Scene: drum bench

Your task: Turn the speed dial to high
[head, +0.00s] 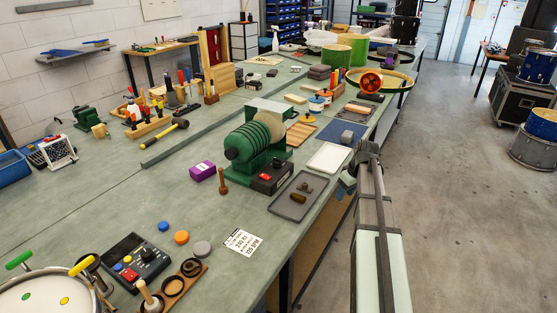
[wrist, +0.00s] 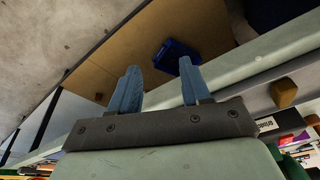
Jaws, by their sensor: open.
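A green motor machine (head: 258,138) with stacked pulley-like rings stands in the middle of the bench. A black control box (head: 272,177) with a red button sits at its front. A black control panel (head: 138,262) with a round black knob (head: 148,254) and coloured buttons lies at the near left. I cannot tell which of these carries the speed dial; no scale marks are readable. My gripper (head: 347,182) is beside the bench's right edge, right of the green machine and clear of both controls. In the wrist view its blue fingers (wrist: 158,82) are apart with nothing between them.
A grey tray (head: 296,203) with small brown parts lies between the green machine and my gripper. A purple box (head: 203,171), a wooden peg (head: 223,182) and a printed card (head: 243,242) are nearby. A blue bin (wrist: 178,54) shows below the bench edge.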

